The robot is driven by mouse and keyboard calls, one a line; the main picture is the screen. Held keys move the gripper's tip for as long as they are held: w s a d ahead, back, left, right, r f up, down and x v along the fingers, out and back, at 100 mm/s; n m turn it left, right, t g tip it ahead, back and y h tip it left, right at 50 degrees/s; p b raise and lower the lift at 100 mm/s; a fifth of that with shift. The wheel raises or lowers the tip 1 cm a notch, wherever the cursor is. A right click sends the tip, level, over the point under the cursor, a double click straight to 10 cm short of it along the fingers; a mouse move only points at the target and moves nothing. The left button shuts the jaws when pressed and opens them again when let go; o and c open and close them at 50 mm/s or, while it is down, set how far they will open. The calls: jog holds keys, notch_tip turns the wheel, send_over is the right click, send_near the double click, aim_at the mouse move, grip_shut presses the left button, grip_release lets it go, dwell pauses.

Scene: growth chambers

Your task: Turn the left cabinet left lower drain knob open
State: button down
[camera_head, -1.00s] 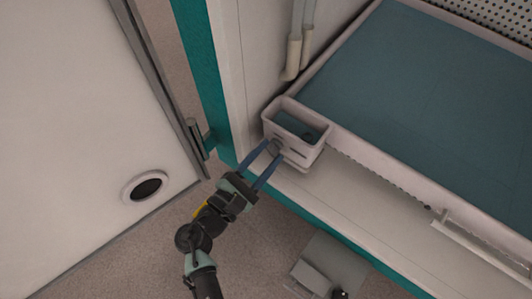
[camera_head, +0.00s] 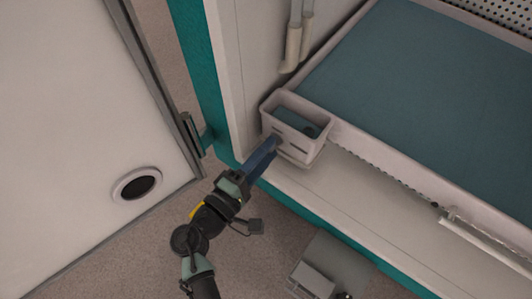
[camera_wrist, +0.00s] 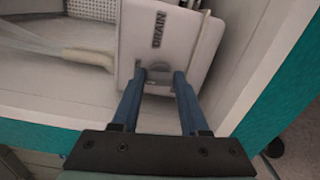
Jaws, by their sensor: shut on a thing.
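The drain box (camera_head: 308,149) is a small white open-topped bin at the left corner of the tray inside the cabinet. In the wrist view its white face (camera_wrist: 190,38) carries the word DRAIN, seen sideways. The small grey drain knob (camera_wrist: 158,76) on that face sits between the blue fingertips. My gripper (camera_head: 275,142) is shut on the knob; it also shows in the wrist view (camera_wrist: 160,78). In the head view the fingers hide the knob. How far the knob is turned cannot be told.
A wide tray with a blue-green surface (camera_head: 420,90) fills the cabinet to the right. Pale pipes (camera_head: 293,45) run down the inner left wall. The open white door (camera_head: 75,110) with a round port stands at left. A grey box (camera_head: 320,275) is on the floor.

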jog(key=shift+a+f+m, duration=0.1)
jog(key=shift+m, duration=0.4)
jog(key=shift+c, duration=2.1)
grip_release()
jog(key=p+v, duration=0.5)
jog(key=v, duration=0.8)
jog(key=shift+p, duration=0.4)
